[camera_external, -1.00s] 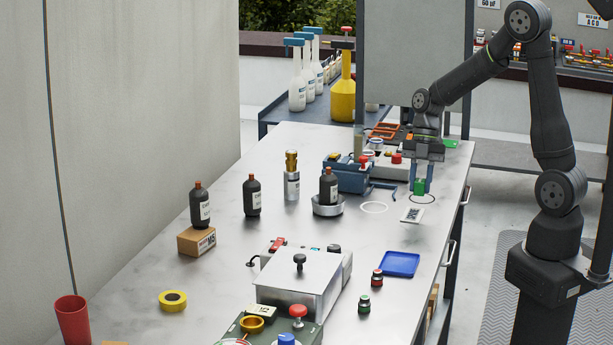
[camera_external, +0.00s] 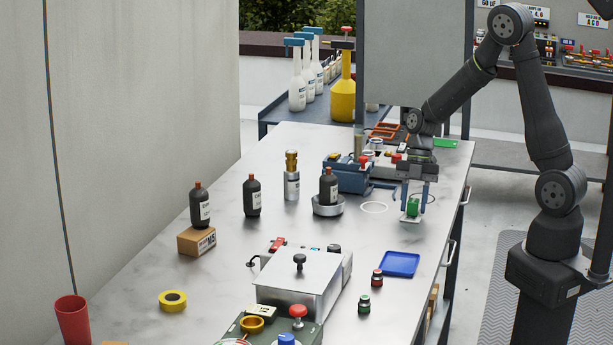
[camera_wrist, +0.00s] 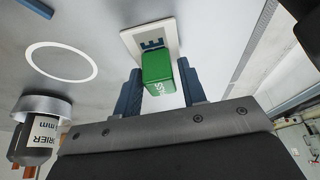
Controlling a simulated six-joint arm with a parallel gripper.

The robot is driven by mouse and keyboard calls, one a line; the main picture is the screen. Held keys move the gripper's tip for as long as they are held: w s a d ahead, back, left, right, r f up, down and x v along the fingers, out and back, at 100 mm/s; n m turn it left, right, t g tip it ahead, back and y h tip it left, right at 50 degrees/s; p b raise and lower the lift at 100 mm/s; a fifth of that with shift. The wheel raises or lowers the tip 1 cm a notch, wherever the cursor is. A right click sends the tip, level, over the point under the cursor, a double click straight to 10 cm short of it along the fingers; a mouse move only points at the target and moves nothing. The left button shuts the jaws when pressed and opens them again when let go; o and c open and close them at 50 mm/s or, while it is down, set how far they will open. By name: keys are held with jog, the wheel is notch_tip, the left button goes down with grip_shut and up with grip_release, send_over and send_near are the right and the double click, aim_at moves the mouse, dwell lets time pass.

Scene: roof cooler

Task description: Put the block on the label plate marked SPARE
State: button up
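The green block (camera_external: 413,207) with white lettering appears to stand on the white label plate (camera_external: 410,220) near the right side of the bench. In the wrist view the block (camera_wrist: 157,70) covers part of the plate (camera_wrist: 129,38). Some dark letters show beside the block, but the full word is hidden. My gripper (camera_external: 414,199) is low over the plate, pointing down. Its blue fingers stand on either side of the block, spread wider than the block, and look open. The gripper shows in the wrist view too (camera_wrist: 161,80).
A white ring (camera_external: 374,208) is marked left of the plate. A dark bottle (camera_external: 328,187) on a metal base and a blue device (camera_external: 350,176) stand further left. A blue tray (camera_external: 400,264) lies in front. Bare bench lies between plate and tray.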

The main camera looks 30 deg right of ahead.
aim_at(413, 201)
jog(key=shift+o, duration=0.7)
jog(key=shift+r, duration=0.25)
jog(key=v, duration=1.2)
jog(key=shift+f, duration=0.1)
jog(key=x, duration=1.2)
jog(key=shift+f, duration=0.15)
jog(key=shift+r, duration=1.9)
